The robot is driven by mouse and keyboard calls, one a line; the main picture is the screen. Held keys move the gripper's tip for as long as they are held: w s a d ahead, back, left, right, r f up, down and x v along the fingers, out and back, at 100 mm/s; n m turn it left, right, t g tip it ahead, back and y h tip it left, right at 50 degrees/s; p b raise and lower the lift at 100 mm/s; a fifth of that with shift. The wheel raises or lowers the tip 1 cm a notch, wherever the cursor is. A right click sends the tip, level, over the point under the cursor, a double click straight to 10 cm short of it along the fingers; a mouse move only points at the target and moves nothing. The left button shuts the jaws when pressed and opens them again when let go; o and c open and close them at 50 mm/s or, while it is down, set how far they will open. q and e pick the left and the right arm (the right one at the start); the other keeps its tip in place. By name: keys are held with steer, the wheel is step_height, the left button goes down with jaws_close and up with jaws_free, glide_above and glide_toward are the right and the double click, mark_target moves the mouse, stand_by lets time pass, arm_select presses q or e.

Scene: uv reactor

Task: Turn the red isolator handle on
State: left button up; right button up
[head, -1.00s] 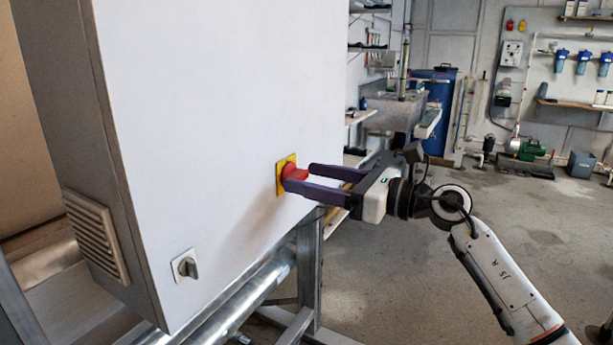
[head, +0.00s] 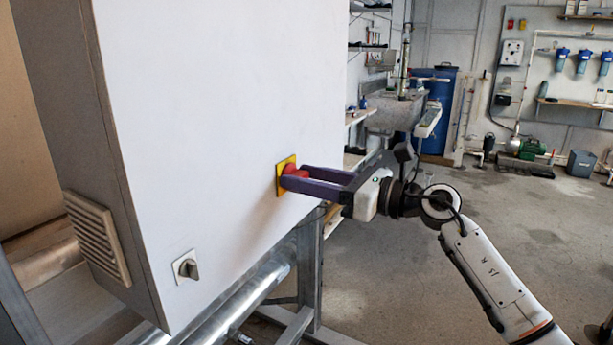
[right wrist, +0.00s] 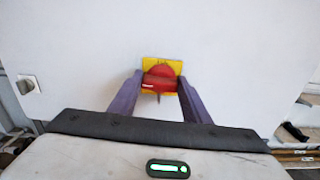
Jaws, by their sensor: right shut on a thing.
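The red isolator handle (head: 291,170) sits on a yellow square plate (head: 279,186) on the front of the white cabinet. My right gripper (head: 293,176) reaches it from the right, with its purple fingers shut on the handle. In the right wrist view the handle (right wrist: 161,74) lies between the fingertips, its grip bar roughly level across the yellow plate (right wrist: 176,64). A small pale mark shows near the bar's left end. The fingers partly hide the handle in the head view. My left gripper is not in view.
A grey selector knob (head: 189,269) is lower left on the white cabinet (head: 220,90). A vent grille (head: 96,236) is on its side. A metal frame (head: 308,270) stands below. Open floor (head: 430,270) lies to the right, with a blue barrel (head: 437,110) behind.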

steer(key=m+p, duration=0.2)
steer(key=p, duration=0.1)
steer(key=shift+r+m, duration=0.25)
steer(key=shift+m, duration=0.05)
steer(key=shift+w+d+m+p, duration=0.1)
steer(key=shift+m+p, duration=0.6)
steer(key=shift+p, duration=0.1)
steer(key=shift+f+m+p, duration=0.1)
steer(key=shift+m+p, duration=0.2)
steer(key=shift+p, duration=0.05)
steer(key=shift+m+p, duration=0.65)
steer(key=shift+m, duration=0.05)
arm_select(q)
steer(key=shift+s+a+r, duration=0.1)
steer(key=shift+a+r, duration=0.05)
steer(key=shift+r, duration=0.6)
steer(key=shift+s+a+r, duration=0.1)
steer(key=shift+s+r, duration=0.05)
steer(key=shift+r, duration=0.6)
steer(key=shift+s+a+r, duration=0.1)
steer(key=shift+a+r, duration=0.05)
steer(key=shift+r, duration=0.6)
arm_select(e)
steer(key=shift+f+m, duration=0.15)
steer(key=shift+m, duration=0.15)
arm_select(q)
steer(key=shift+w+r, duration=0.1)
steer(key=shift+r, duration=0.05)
arm_select(e)
steer(key=o, duration=1)
